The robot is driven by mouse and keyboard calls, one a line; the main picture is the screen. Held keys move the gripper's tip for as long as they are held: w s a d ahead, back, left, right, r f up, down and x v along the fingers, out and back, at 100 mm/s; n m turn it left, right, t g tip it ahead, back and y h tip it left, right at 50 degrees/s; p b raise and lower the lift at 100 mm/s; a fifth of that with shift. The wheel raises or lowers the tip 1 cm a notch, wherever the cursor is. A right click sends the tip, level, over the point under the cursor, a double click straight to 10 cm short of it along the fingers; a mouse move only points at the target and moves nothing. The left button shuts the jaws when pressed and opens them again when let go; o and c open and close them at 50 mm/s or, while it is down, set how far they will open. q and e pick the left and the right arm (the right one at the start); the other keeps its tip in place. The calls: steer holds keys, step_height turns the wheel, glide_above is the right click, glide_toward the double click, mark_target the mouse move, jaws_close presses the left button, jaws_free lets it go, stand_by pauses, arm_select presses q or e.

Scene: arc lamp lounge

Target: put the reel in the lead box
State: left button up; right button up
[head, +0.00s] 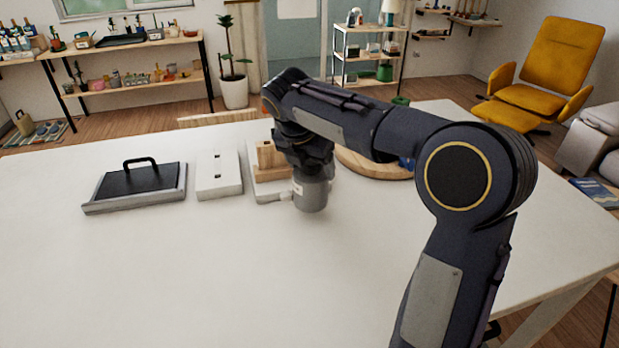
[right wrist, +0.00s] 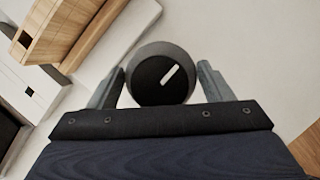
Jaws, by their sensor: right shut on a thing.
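A grey cylinder with a black top and a white bar mark, which I take for the reel (head: 313,196), is between the fingers of my right gripper (right wrist: 161,72). The right gripper is shut on it, and it also shows in the right wrist view (right wrist: 150,80). It is upright, low over or on the table; I cannot tell which. A grey-edged box with a dark top and black handle (head: 140,178), perhaps the lead box, sits at left on the table. Its inside is not seen. My left gripper is out of view.
A white block with small dark slots (head: 219,174) stands right of the dark box. A wooden piece (head: 268,156) on a white base is just left of my right gripper. A round wooden board (head: 372,165) lies behind my arm. The table's front (head: 200,280) is clear.

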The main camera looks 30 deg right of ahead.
steer(key=shift+w+d+f, duration=0.1)
steer(key=shift+w+f, duration=0.1)
steer(key=shift+w+d+f, duration=0.1)
steer(key=shift+w+f, duration=0.1)
steer(key=shift+f, duration=1.65)
steer(key=shift+f, duration=0.15)
steer(key=o, duration=1.8)
